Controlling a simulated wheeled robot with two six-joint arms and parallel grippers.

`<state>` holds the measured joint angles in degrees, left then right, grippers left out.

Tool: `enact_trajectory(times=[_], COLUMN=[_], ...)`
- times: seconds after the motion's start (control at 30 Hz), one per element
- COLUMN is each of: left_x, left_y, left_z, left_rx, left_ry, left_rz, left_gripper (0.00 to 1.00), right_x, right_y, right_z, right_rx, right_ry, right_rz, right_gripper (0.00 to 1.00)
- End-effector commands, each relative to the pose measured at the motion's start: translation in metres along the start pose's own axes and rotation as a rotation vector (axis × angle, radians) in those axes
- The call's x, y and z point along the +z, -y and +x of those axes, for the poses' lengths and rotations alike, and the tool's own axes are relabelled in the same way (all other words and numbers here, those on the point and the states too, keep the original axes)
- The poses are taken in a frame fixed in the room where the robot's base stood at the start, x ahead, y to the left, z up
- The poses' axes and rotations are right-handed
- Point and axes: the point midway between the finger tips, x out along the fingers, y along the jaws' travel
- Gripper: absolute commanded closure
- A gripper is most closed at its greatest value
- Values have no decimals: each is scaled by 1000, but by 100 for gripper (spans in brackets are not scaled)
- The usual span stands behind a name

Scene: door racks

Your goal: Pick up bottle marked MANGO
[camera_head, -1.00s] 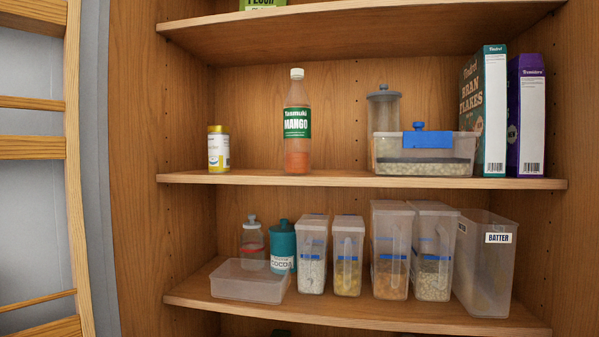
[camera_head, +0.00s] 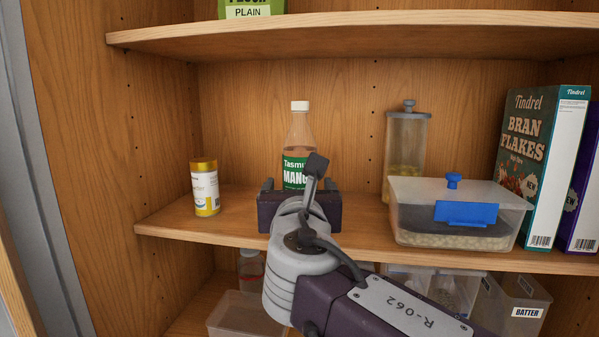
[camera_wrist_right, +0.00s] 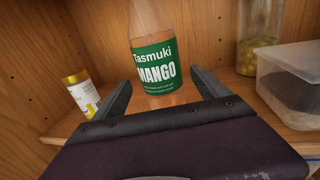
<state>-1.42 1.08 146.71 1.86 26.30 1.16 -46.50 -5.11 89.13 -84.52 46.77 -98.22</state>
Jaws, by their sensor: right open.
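The MANGO bottle (camera_head: 299,145) stands upright on the middle shelf, clear with a white cap and a green label. In the right wrist view the bottle (camera_wrist_right: 156,60) is straight ahead, just beyond and partly between the fingers. My right gripper (camera_head: 297,186) is in front of the bottle, open, with one finger on each side, and it hides the bottle's lower part in the head view. In the right wrist view the open gripper (camera_wrist_right: 163,90) shows both dark fingers apart, with nothing held. My left gripper is not in view.
A yellow-capped jar (camera_head: 205,188) stands left of the bottle. At right are a tall lidded canister (camera_head: 405,150), a clear bin with a blue label (camera_head: 420,215) and a BRAN FLAKES box (camera_head: 540,160). The upper shelf (camera_head: 350,38) hangs above. Tubs sit on the shelf below.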

Motion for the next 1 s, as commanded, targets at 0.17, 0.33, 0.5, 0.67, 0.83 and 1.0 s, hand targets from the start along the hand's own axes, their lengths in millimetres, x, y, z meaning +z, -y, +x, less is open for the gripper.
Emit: enact_trajectory(times=[0.17,0.33,0.5,0.67,0.83,1.0], left_x=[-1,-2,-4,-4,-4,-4], left_y=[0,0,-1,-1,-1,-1], left_z=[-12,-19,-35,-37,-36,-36], left_rx=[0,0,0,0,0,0], left_ry=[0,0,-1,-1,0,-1], left_rz=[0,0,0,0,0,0], left_gripper=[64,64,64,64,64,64], right_x=[2,2,0,-2,-3,-3], right_y=[1,1,2,1,1,1], right_z=[21,32,63,74,74,74], right_rx=[-2,-3,-3,0,1,1], right_ry=[-1,-4,-4,-2,-2,-2], right_rz=[0,-2,0,2,2,2], right_gripper=[16,16,16,16,18,66])
